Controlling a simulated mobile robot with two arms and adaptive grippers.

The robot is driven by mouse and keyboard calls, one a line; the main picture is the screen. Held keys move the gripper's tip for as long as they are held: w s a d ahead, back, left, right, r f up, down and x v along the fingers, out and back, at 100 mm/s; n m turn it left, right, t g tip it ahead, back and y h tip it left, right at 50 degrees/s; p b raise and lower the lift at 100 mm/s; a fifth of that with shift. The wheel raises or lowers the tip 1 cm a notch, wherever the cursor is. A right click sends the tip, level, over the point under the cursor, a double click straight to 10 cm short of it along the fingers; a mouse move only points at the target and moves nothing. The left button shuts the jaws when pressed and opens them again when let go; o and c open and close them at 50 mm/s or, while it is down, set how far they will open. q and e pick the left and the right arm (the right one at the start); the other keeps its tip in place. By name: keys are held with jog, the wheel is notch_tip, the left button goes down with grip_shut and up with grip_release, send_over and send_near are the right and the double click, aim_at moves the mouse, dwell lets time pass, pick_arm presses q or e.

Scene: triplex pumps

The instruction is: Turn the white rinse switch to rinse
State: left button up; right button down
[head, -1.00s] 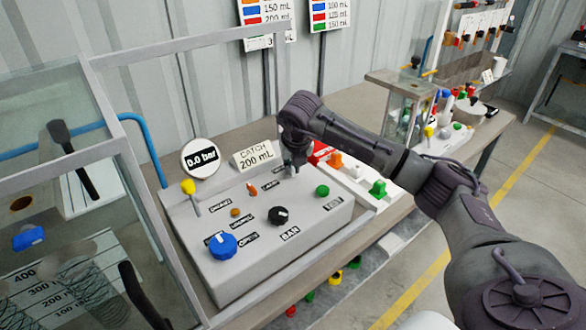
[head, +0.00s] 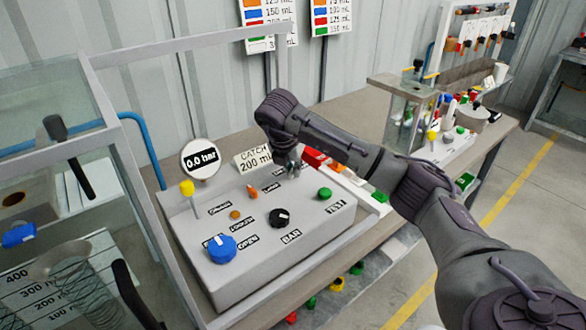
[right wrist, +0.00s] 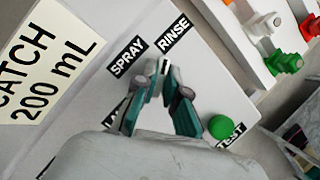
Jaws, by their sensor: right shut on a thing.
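The white rinse switch (right wrist: 164,67) shows as a small pale tip between my right fingers in the right wrist view. It stands just below the SPRAY label (right wrist: 126,57) and the RINSE label (right wrist: 174,36). My right gripper (right wrist: 161,80) is shut on it, and the fingers hide most of it. I cannot tell which label the switch points to. In the head view, my right gripper (head: 290,167) is low over the back right of the grey control panel (head: 240,280), and the switch is hidden there. My left gripper is not in view.
The panel also carries a blue knob (head: 222,249), a black knob (head: 279,218), a green button (head: 324,193) and a yellow-tipped lever (head: 187,188). A CATCH 200 mL sign (head: 253,158) and a gauge (head: 200,159) stand behind. A glass-walled case (head: 60,110) is at left.

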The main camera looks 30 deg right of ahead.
jog(key=shift+r, duration=0.1)
jog(key=c, duration=1.2)
grip_release()
jog(key=shift+c, duration=0.2)
jog(key=v, duration=1.2)
